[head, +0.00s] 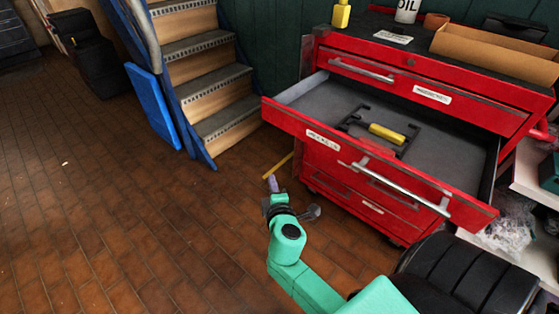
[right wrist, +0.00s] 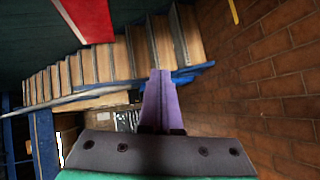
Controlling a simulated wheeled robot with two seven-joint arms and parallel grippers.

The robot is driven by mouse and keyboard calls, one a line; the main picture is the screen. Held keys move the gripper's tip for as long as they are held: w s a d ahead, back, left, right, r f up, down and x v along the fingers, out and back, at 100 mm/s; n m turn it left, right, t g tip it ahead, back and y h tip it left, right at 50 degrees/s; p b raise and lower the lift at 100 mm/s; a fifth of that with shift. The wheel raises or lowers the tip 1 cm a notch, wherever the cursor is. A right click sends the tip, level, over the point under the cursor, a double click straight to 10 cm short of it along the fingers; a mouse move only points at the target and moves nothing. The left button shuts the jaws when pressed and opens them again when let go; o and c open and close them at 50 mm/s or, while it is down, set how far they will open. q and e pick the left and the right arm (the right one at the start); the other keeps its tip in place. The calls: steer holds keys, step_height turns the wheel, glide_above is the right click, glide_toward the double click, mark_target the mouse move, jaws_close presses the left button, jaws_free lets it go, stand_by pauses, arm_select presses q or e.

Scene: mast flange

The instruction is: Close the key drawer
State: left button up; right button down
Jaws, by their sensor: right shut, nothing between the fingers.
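The open drawer (head: 285,118) is in the red tool cabinet (head: 345,45), pulled well out in the head view. Its red front carries a white label at the left, too small to read surely, and a silver bar handle (head: 400,188). A black tool with a yellow grip (head: 387,133) lies inside on the grey floor of the drawer. My right gripper (head: 272,184) is shut and empty, left of and in front of the drawer front, apart from it. Its purple fingers (right wrist: 158,100) are together in the right wrist view. A red panel (right wrist: 88,18) shows there at upper left. My left gripper is out of view.
Stairs with a blue frame (head: 200,90) rise left of the cabinet. A blue panel (head: 152,105) leans by them. A black seat (head: 470,275) stands at lower right. A cardboard tray (head: 480,50) and an oil can (head: 407,11) are on the cabinet top. The brick floor at left is clear.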

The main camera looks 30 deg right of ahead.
mark_target(288, 122)
step_height(288, 122, up, 9)
steer(key=s+d+t+h, duration=0.2)
steer(key=h, duration=0.1)
steer(key=x, duration=0.4)
steer(key=d+x, duration=0.1)
steer(key=x, duration=0.3)
steer(key=s+p+x, duration=0.1)
steer(key=x, duration=0.3)
steer(key=shift+d, duration=0.35)
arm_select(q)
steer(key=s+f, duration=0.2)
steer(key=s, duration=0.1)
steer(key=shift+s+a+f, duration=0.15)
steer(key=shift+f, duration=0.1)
arm_select(e)
steer(key=shift+w+d, duration=0.15)
steer(key=shift+d, duration=0.3)
